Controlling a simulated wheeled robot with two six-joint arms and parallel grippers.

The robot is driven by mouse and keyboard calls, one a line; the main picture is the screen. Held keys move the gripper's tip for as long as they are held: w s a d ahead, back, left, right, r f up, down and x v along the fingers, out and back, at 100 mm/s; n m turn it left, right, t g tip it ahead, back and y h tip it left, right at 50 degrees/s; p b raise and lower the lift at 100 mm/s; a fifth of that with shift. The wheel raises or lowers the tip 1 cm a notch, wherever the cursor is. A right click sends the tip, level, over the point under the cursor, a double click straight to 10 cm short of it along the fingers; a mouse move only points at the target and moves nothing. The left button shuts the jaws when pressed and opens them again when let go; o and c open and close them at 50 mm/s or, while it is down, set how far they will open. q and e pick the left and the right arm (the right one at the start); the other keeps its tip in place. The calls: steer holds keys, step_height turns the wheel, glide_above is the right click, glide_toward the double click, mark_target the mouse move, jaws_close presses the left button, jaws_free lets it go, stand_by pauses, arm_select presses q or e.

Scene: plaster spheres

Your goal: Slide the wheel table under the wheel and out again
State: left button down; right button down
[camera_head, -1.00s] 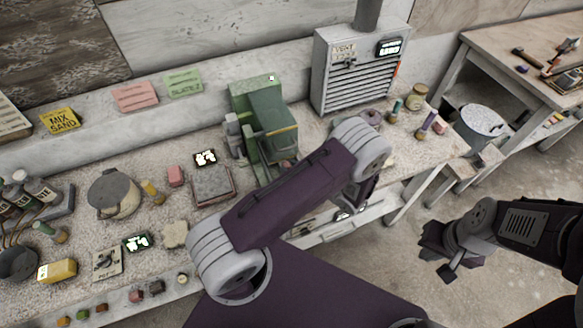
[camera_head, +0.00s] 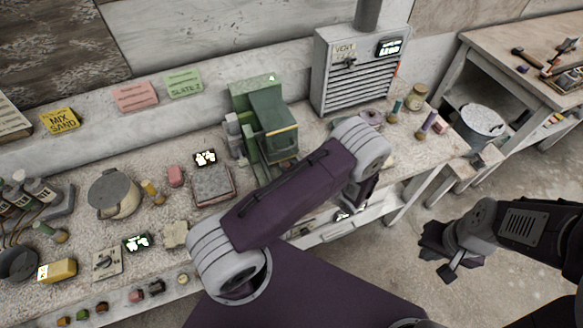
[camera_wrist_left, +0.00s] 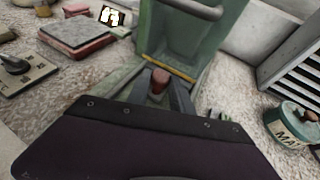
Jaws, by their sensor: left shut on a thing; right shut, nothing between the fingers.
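The green machine (camera_head: 262,112) stands on the bench, and a yellow line crosses its front. I cannot make out the wheel; it appears hidden inside the machine. In the left wrist view the machine's green front (camera_wrist_left: 180,40) rises just ahead. A low green table part (camera_wrist_left: 125,85) lies at its foot, with a red-brown knob (camera_wrist_left: 160,76). My left gripper (camera_wrist_left: 161,93) is shut on this knob. In the head view my purple arm hides that gripper and the knob. My right gripper (camera_head: 439,262) is shut and empty, over the floor right of the bench.
A grey vented box (camera_head: 355,75) stands right of the machine. A dark slab on a red base (camera_head: 212,184) lies to its left, beside a small lit display (camera_head: 205,158). A green tin (camera_wrist_left: 290,122) is close on the right in the wrist view. Pots and small tools crowd the bench.

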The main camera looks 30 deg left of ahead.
stand_by(0.3)
arm_select(q)
steer(key=s+d, duration=1)
steer(key=d, duration=0.2)
steer(key=shift+s, duration=0.25)
steer(key=shift+d+f, duration=0.1)
steer(key=shift+d, duration=0.05)
steer(key=c, duration=1.4)
jaws_free()
steer(key=shift+c, duration=0.2)
steer(key=shift+s+d, duration=0.15)
steer(key=shift+r, duration=0.2)
